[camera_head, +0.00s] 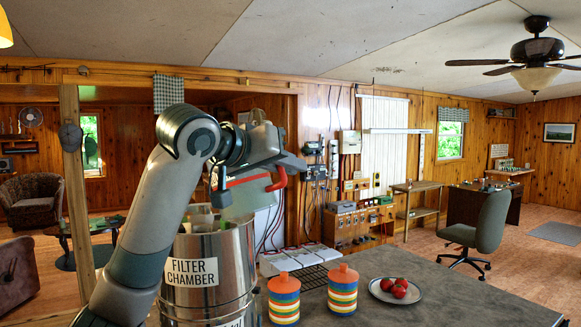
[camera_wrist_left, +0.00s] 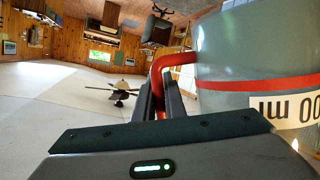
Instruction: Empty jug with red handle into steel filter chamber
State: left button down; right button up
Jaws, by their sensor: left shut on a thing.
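The jug (camera_wrist_left: 245,50) is grey-green with a red band and a white label partly reading "00 ml". It fills the right of the left wrist view. Its red handle (camera_wrist_left: 170,62) runs between the fingers of my left gripper (camera_wrist_left: 160,100), which is shut on it. In the head view the red handle (camera_head: 280,180) shows at the gripper, above and a little right of the filter chamber; the arm hides much of the jug. The shiny steel filter chamber (camera_head: 232,260), labelled "FILTER CHAMBER", stands partly behind my left forearm. My right gripper is in neither view.
Two striped jars with orange lids (camera_head: 284,300) (camera_head: 343,291) stand right of the chamber on the grey counter (camera_head: 455,308). A plate (camera_head: 381,294) with red tomatoes (camera_head: 399,289) lies farther right. The right of the counter is clear.

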pick_arm(q)
jog(key=shift+r, duration=0.15)
dwell(0.4)
jog(key=shift+r, duration=0.25)
jog(key=shift+p, duration=0.3)
dwell(0.3)
jog(key=shift+r+n, duration=0.25)
jog(key=shift+n, duration=0.05)
jog(key=shift+r+p, duration=0.1)
jog(key=shift+p, duration=0.2)
dwell(0.3)
jog(key=shift+r+h, duration=0.2)
jog(key=shift+h, duration=0.1)
jog(key=shift+a+n, duration=0.1)
jog(key=shift+n, duration=0.2)
jog(key=shift+r+p, duration=0.25)
jog(key=shift+p, duration=0.15)
jog(key=shift+w+r, duration=0.1)
jog(key=shift+r, duration=0.1)
dwell(0.6)
